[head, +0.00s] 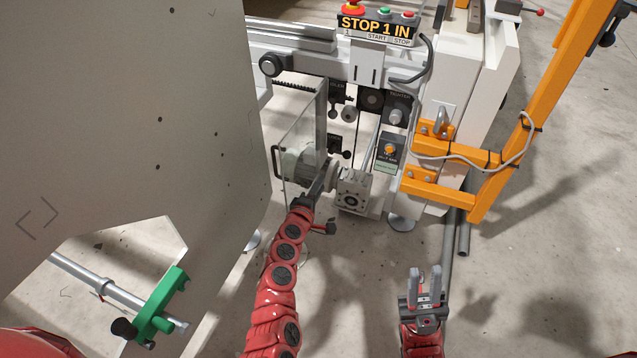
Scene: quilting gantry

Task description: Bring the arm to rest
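My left arm reaches up the middle of the head view. Its gripper (324,178) is at the edge of a clear hinged panel (302,140), beside a grey motor-like block (353,191). The fingers are dark, small and seen at a steep angle, so I cannot tell whether they touch the panel or hold anything. My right gripper (425,284) is low in the view, pointing up, above the bare floor. Its two grey fingers are apart with nothing between them.
A large white panel (130,90) fills the left side, with a green clamp (158,309) on a rod below it. A control box (377,29) reads "STOP 1 IN". An orange frame (545,95) with a cable stands at right. Floor at lower right is clear.

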